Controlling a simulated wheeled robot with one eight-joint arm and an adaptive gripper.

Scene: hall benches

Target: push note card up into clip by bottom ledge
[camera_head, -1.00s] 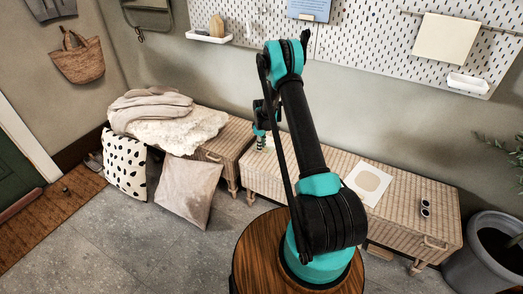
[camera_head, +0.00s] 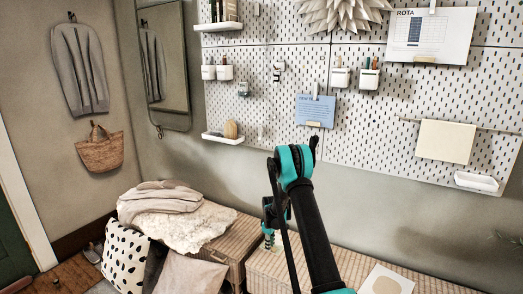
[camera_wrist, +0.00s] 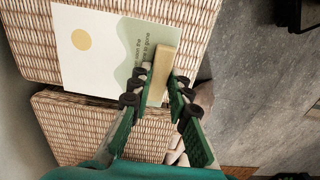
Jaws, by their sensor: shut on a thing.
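In the wrist view the note card (camera_wrist: 98,58) is cream with a yellow disc, a pale green wave and some text. A pale wooden ledge (camera_wrist: 166,66) runs along its bottom edge. My gripper (camera_wrist: 161,86) is shut on this ledge, one finger on each side. The card appears over the wicker benches and the gap between them. In the head view my gripper (camera_head: 269,232) is small and partly hidden by my arm, low in front of the wall. A small dark-and-white clip (camera_head: 278,71) is on the pegboard, with no card in it.
The pegboard (camera_head: 350,140) carries a blue card (camera_head: 315,110), a rota sheet (camera_head: 430,37), small cups and shelves. Below it stand wicker benches (camera_head: 262,270). A blanket (camera_head: 160,197) and cushions (camera_head: 124,262) are at left. Open air lies between my arm and the board.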

